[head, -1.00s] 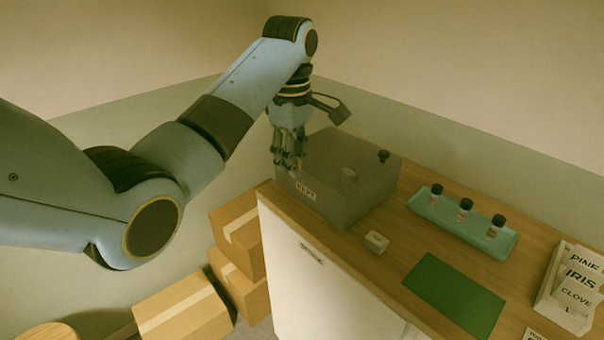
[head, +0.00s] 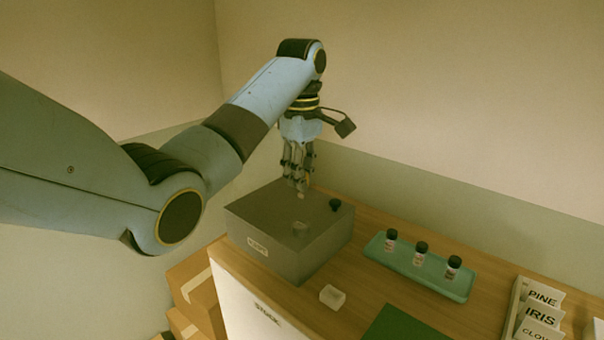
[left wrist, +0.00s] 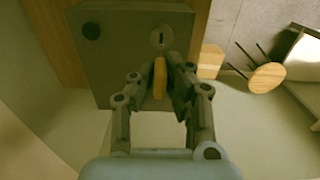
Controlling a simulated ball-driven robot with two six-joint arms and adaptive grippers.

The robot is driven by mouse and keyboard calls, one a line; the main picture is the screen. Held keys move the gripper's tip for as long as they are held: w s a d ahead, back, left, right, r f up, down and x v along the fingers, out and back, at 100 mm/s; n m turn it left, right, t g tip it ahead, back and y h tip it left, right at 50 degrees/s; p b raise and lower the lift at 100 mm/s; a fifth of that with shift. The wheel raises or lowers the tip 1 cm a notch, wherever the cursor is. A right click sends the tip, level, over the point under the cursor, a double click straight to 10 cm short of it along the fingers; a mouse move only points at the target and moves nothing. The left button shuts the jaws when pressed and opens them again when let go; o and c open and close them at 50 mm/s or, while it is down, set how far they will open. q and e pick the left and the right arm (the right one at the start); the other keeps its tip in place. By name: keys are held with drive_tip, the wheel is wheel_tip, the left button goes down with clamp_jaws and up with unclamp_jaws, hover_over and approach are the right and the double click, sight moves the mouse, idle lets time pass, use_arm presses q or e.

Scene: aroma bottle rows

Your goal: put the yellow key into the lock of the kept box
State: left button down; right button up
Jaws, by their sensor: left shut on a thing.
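The grey kept box (head: 285,262) stands on the counter with a label on its front. Its lid carries a dark knob (head: 335,204) and a small round piece (head: 300,228) that looks like the lock. In the left wrist view the lock (left wrist: 161,38) shows a dark keyhole. My left gripper (head: 300,184) is above the far part of the lid, pointing down. It is shut on the yellow key (left wrist: 160,79), held upright between the fingers in the left wrist view, just below the keyhole in the picture. The key's tip is hard to make out. My right gripper is not in view.
A small white block (head: 332,297) lies on the counter in front of the box. A teal tray (head: 455,287) with dark-capped bottles stands to the right, near a green mat (head: 405,325) and a holder of name cards (head: 540,318). Cardboard boxes (head: 193,285) stand left of the counter.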

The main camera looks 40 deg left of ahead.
sight(301, 194)
use_arm(q)
wheel_tip(301, 194, down, 3)
drive_tip(key=shift+s+r, duration=0.15)
drive_tip(key=shift+f+b, duration=0.5)
drive_tip(key=shift+f, duration=0.75)
drive_tip(key=shift+p, duration=0.6)
drive_tip(key=shift+f, duration=1.45)
